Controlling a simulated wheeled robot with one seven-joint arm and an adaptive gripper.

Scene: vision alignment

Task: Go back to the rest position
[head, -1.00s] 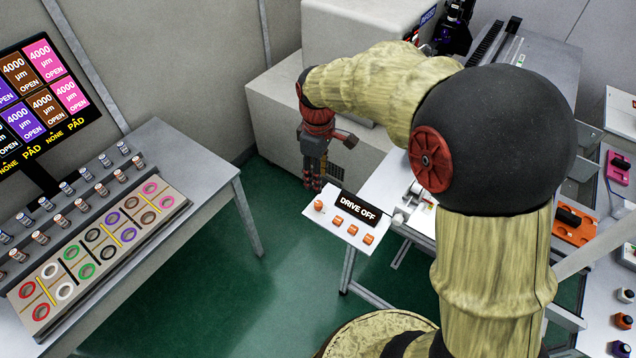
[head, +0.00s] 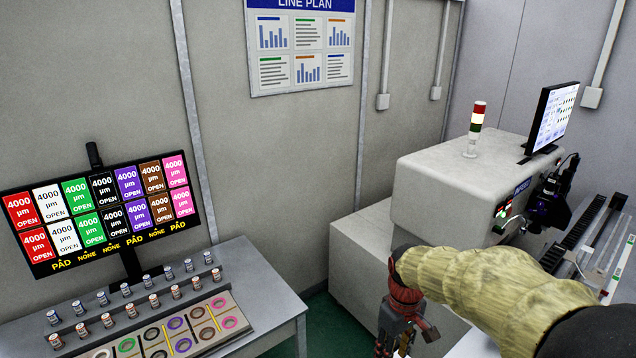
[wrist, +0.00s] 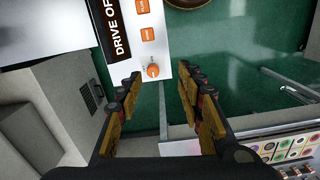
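My gripper (head: 396,345) hangs at the bottom of the head view, at the end of my sleeved arm, with its tips near the lower picture edge. In the wrist view my gripper (wrist: 160,88) has its two fingers well apart, with nothing between them but green floor and the panel's edge. The white panel marked DRIVE OFF (wrist: 159,48) lies beyond the fingertips, with orange knobs; the nearest orange knob (wrist: 153,71) shows close to the left fingertip in the picture. I cannot tell the distance between them.
A bench (head: 272,316) with small jars and colored rings stands at left under a monitor (head: 100,212). A grey machine (head: 440,190) with a signal tower (head: 475,128) and a screen (head: 552,115) stands at right. Green floor (head: 322,325) shows between bench and machine.

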